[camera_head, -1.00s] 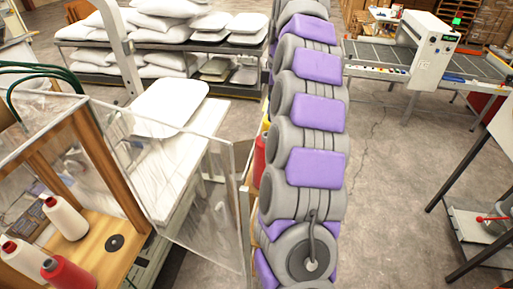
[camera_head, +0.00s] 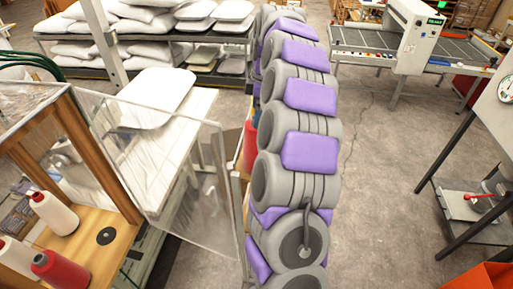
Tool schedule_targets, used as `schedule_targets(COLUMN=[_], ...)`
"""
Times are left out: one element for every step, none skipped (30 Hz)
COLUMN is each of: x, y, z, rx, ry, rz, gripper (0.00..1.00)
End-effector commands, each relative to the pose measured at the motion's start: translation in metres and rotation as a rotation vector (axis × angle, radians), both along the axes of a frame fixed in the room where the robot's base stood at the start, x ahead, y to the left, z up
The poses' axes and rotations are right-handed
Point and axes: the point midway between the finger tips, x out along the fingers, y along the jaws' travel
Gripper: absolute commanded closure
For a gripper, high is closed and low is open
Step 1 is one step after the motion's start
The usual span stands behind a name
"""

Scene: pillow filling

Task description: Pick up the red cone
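A red cone (camera_head: 60,270) of thread stands at the lower left on the wooden floor of a clear-walled cabinet (camera_head: 92,252). It is cut off a little by the bottom edge of the picture. Two white cones stand close by, one behind it (camera_head: 54,214) and one to its left (camera_head: 17,256). Another red object (camera_head: 250,146) shows between the cabinet's open clear door and the grey and purple segmented body in the middle; it is mostly hidden, so I cannot tell if it is a cone. My gripper is not visible.
The clear door (camera_head: 185,190) stands open to the right of the cabinet. A white table with a pillow (camera_head: 157,97) is behind it. Shelves of pillows (camera_head: 185,39) stand at the back. A conveyor machine (camera_head: 412,38) and a dial stand (camera_head: 452,205) are at right, with open floor (camera_head: 375,170) between.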

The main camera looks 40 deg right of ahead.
Motion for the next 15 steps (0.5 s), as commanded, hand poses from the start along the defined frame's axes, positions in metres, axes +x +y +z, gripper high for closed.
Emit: schedule_targets(x=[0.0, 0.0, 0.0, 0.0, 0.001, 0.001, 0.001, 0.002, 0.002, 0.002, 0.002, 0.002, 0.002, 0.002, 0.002], y=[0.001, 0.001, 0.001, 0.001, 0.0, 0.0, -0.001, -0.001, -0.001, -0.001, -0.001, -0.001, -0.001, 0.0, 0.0], z=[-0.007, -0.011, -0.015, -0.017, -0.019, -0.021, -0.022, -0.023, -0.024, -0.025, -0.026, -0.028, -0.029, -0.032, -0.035], rx=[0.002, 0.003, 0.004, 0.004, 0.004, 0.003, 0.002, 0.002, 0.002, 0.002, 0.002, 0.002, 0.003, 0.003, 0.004], ry=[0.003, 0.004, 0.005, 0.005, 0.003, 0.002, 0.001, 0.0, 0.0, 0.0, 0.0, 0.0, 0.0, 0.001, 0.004], rz=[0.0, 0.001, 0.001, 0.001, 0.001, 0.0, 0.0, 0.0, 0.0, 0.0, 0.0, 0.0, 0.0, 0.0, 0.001], gripper=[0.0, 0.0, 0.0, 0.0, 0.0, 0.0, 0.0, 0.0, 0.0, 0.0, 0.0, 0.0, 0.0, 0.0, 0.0])
